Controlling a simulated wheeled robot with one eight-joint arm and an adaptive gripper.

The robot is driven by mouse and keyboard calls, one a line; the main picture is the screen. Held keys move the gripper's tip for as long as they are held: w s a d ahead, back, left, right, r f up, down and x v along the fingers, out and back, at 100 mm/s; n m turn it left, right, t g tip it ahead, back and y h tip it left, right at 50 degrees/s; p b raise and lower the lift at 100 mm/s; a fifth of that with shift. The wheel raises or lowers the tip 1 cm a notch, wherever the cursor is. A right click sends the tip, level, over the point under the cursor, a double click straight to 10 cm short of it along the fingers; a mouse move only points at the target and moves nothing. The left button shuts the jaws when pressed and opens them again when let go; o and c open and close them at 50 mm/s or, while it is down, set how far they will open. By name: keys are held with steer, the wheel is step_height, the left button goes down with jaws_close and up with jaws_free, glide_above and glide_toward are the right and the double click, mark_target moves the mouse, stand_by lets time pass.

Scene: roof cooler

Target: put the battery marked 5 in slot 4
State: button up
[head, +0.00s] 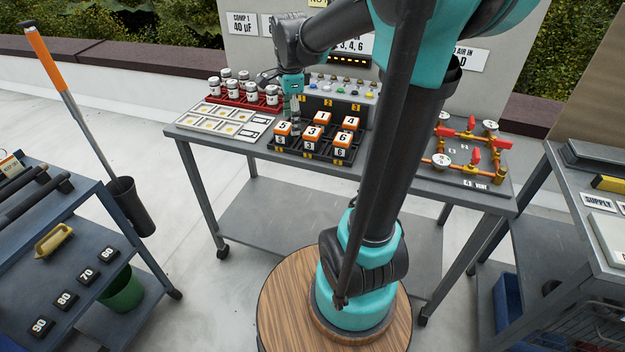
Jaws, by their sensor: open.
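The battery marked 5 (283,128), an orange and white block with dark sides, stands at the left of a black slotted rack (328,156) on the grey table. Similar batteries marked 3 (312,132), 4 (351,122) and 6 (341,139) stand in the same rack, with another behind them. My gripper (295,117) points down just behind and to the right of the battery marked 5. It is open and small in view; whether it touches a battery cannot be told. Slot 4 cannot be picked out; the slot labels are too small.
Orange pipework with red valves (468,148) is at the right. My arm crosses the table's middle.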

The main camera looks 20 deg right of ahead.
steer(key=s+d+f+n+t, duration=0.2)
steer(key=s+f+n+t, duration=0.1)
steer(key=s+f+n, duration=1.1)
steer(key=s+n, duration=0.2)
steer(key=n, duration=0.2)
steer(key=shift+s+d+f, duration=0.3)
steer(key=shift+s, duration=0.05)
